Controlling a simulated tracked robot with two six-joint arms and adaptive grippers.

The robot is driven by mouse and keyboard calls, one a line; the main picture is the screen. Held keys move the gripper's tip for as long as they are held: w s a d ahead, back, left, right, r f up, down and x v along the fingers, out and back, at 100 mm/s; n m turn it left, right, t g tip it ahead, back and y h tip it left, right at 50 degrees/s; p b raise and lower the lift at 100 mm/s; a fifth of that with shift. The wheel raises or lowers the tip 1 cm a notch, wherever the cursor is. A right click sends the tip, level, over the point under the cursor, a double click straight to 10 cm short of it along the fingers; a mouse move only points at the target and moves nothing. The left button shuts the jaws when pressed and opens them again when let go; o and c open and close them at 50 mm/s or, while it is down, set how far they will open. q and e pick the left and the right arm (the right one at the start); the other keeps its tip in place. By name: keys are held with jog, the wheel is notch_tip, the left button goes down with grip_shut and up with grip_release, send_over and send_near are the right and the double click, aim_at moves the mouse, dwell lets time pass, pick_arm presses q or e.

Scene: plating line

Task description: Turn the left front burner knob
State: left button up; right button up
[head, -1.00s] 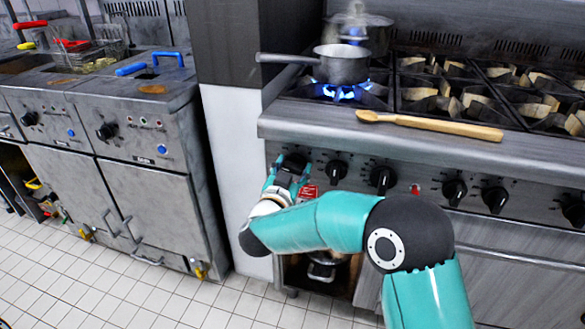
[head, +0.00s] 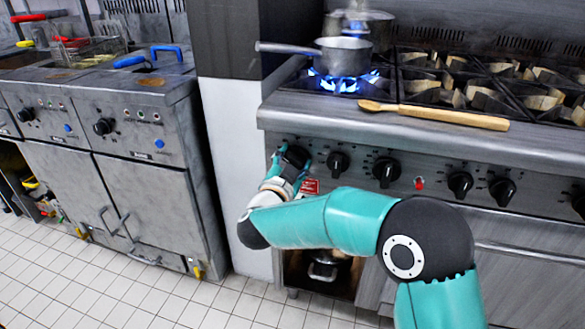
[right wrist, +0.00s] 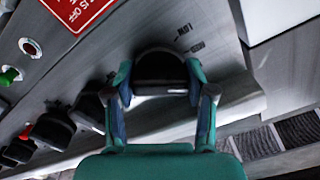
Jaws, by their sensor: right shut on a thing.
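The left front burner knob (head: 296,155) is the black knob at the far left of the range's front panel. In the right wrist view the dark knob (right wrist: 160,68) sits between the two fingers. My right gripper (head: 289,163) is shut on it, with one finger on each side, also in the right wrist view (right wrist: 158,82). Blue flame (head: 343,84) burns on the left front burner under a grey saucepan (head: 343,58). My left gripper is not in view.
More black knobs (head: 338,162) line the panel to the right. A wooden spoon (head: 440,115) lies along the front edge of the range (head: 330,118). A lidded pot (head: 372,22) stands behind the saucepan. Fryers (head: 120,120) stand at left, with clear tiled floor before them.

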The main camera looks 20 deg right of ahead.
jog(key=m+b, duration=0.2)
jog(key=m, duration=0.1)
jog(key=m+b, duration=0.3)
jog(key=shift+d+f+m+b, duration=0.1)
jog(key=shift+f+m+b, duration=0.1)
jog(key=shift+m+b, duration=0.1)
jog(key=m+b, duration=0.2)
jog(key=m, duration=0.1)
jog(key=shift+b, duration=0.4)
jog(key=shift+m+b, duration=0.75)
jog(key=shift+m, duration=0.35)
jog(key=o, duration=1.1)
jog(key=shift+d, duration=0.1)
jog(key=shift+s, duration=0.1)
